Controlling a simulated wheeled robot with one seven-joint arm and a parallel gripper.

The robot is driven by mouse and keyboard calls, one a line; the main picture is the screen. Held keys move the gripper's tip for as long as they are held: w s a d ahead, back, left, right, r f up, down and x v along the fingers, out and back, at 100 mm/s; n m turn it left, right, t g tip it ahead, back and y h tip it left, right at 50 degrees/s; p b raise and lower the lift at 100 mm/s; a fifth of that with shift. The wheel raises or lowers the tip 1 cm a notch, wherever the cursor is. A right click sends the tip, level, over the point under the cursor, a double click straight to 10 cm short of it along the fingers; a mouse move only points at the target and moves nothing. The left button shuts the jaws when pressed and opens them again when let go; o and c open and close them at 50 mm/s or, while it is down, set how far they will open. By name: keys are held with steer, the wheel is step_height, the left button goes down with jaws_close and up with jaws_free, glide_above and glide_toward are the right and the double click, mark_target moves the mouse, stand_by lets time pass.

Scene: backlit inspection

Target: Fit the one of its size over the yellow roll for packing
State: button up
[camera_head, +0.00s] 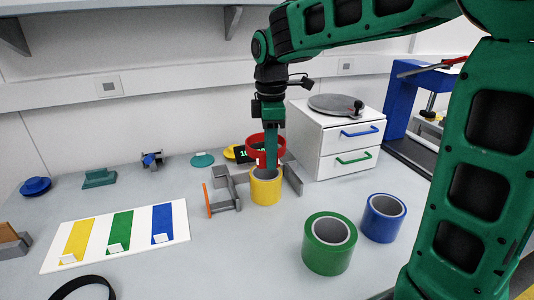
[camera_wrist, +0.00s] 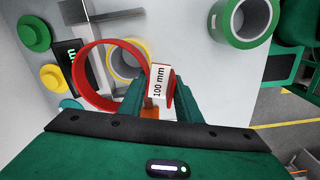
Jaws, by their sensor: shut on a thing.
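The yellow roll (camera_head: 266,190) stands upright on the bench, its hollow top facing up; part of it shows in the wrist view (camera_wrist: 141,50). My gripper (camera_wrist: 157,98) is shut on a red ring (camera_wrist: 77,76) by its white tag (camera_wrist: 159,82), which reads 100 mm. In the head view, the red ring (camera_head: 251,151) is held above and behind the yellow roll, partly hidden by my gripper (camera_head: 270,160). In the wrist view the ring overlaps only part of the roll and is off to its left. I cannot tell the exact height gap.
Grey brackets (camera_head: 222,184) stand close beside the yellow roll. A green roll (camera_head: 329,244) and a blue roll (camera_head: 383,218) stand to the right. A white board (camera_head: 143,250) with coloured stripes lies left, a black ring (camera_head: 82,283) near the front. A white drawer unit (camera_head: 315,130) stands behind.

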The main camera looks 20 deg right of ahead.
steer(key=shift+f, duration=2.9)
steer(key=shift+s+f, duration=0.1)
steer(key=shift+f, duration=0.8)
steer(key=shift+r, duration=0.15)
stand_by(0.5)
steer(key=shift+r, duration=0.65)
stand_by(0.3)
steer(key=shift+f, duration=0.8)
steer(key=shift+r, duration=0.15)
stand_by(0.7)
steer(key=shift+d, duration=0.1)
stand_by(0.9)
